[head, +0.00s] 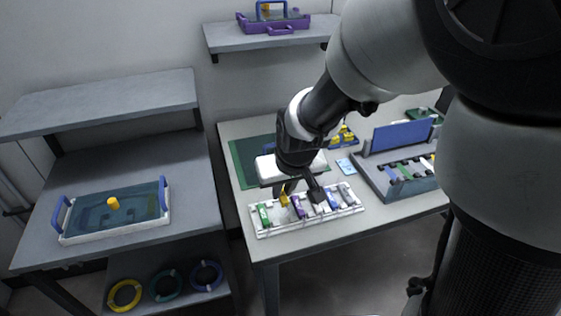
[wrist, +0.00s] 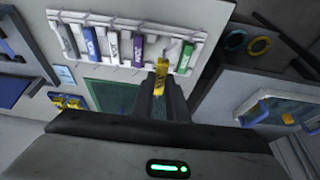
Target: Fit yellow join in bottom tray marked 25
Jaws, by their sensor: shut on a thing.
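My gripper (head: 285,193) is shut on the yellow join (wrist: 161,76), gripping it between the fingertips. In the head view the yellow join (head: 284,198) shows just above the white rack (head: 265,233). The rack holds green (head: 264,212), purple (head: 298,206), blue (head: 332,198) and grey joins. In the wrist view the held join is upright in the picture, next to the green join (wrist: 186,58); whether it touches the rack I cannot tell. A clear-lidded tray with blue handles (head: 66,238) and a yellow knob sits on the left bench. No mark 25 is readable.
A grey unit with a raised blue panel (head: 402,136) stands on the right of the table. A green mat (head: 243,160) lies behind the rack. A purple tray (head: 272,24) is on the high shelf. Coloured coils (head: 168,284) lie under the left bench, beyond a gap.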

